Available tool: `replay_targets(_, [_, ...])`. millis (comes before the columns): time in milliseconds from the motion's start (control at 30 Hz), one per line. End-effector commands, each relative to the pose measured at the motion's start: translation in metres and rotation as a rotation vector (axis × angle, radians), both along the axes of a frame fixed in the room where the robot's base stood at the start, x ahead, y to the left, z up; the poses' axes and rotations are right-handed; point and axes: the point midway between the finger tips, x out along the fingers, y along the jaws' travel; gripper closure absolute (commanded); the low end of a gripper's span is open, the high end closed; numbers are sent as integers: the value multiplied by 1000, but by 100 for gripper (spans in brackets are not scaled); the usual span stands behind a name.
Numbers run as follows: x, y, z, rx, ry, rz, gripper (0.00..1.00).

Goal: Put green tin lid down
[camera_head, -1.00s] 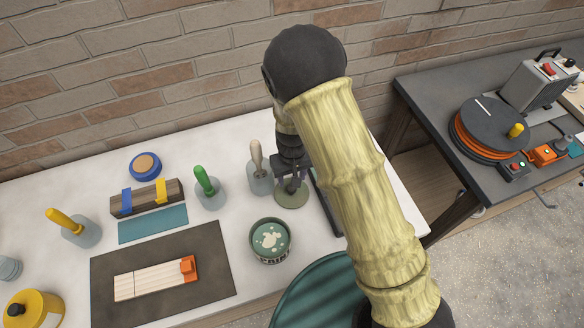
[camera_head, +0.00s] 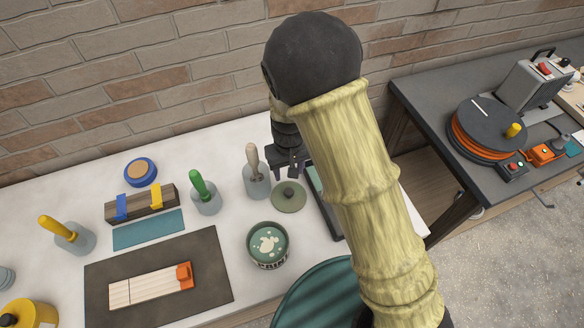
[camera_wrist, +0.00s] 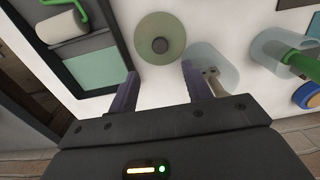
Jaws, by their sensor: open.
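The green tin lid (camera_head: 288,197) is a round, dull green disc with a dark knob. It lies flat on the white table, and its full face shows in the wrist view (camera_wrist: 159,38). My gripper (camera_head: 287,172) is above and behind the lid in the head view, clear of it. In the wrist view my gripper's two fingers (camera_wrist: 157,82) are spread apart with nothing between them, and the lid lies beyond the tips. The open green tin (camera_head: 268,245) stands in front of the lid, with pale blotches inside.
A glass jar with a pale-handled tool (camera_head: 256,177) stands close left of the lid. A dark tray (camera_head: 322,205) lies close on its right, partly behind my arm. A green-handled brush jar (camera_head: 205,192) is farther left. A teal round stool (camera_head: 315,293) is in front.

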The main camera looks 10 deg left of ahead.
Motion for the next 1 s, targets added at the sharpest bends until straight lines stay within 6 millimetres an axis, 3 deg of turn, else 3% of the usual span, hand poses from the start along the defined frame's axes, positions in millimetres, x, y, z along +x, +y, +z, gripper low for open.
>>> replay_targets(233, [0, -1, 0, 1, -1, -2, 51])
replay_targets(367, [3, -15, 11, 11, -6, -35, 51])
replay_targets(467, [7, -42, 29, 26, -18, -94, 51])
replay_targets(667, [1, -121, 75, 63, -65, -257, 51])
replay_targets(800, [-16, -173, 102, 76, -114, -363, 51])
replay_targets(1000, [-52, -234, 131, 70, -192, -495, 51])
